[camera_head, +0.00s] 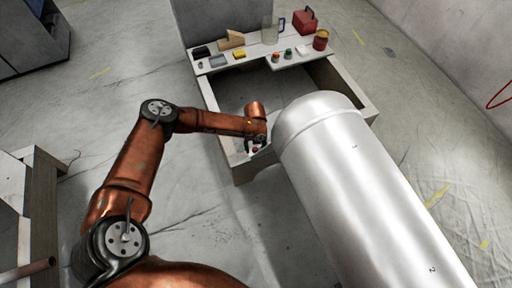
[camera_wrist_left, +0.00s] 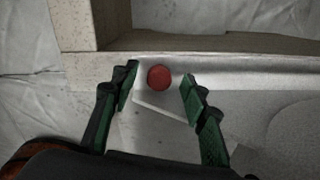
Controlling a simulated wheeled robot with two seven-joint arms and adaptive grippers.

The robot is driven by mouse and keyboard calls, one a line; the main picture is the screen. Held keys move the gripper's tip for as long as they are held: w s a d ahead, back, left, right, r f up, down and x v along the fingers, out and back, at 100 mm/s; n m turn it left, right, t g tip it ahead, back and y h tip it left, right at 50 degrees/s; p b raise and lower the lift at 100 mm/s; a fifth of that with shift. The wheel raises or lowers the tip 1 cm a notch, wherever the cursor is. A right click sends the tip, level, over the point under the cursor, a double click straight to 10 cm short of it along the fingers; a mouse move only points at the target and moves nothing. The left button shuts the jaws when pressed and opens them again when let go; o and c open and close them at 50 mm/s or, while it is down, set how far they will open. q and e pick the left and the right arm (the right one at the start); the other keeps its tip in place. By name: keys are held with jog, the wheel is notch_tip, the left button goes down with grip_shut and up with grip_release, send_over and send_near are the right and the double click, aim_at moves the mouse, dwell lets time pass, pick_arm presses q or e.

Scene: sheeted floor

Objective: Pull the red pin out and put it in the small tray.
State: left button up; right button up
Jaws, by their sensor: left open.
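The red pin (camera_wrist_left: 159,77) shows as a round red head in the left wrist view, over a pale surface beside a ledge. My left gripper (camera_wrist_left: 160,73) is open, with one green-and-black finger on each side of the red head and a visible gap to each. In the head view, my left gripper (camera_head: 257,146) is low at the near front edge of the bench, and the pin is hard to make out there. The pin's shaft is hidden. I cannot pick out the small tray with certainty. My right gripper is not in view.
The pale bench (camera_head: 211,92) has an open middle. Its back shelf holds a wooden block (camera_head: 231,40), a clear jug (camera_head: 270,31), a red box (camera_head: 306,20), an amber jar (camera_head: 320,40) and several small items. The bench's right front is covered from view.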

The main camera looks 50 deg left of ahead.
aim_at(255, 149)
pick_arm(q)
jog(key=shift+r, duration=0.1)
jog(key=c, duration=1.1)
jog(key=o, duration=0.5)
grip_shut()
jog(key=shift+r, duration=0.15)
jog(key=shift+r+p, duration=1.4)
jog(key=shift+r, duration=0.95)
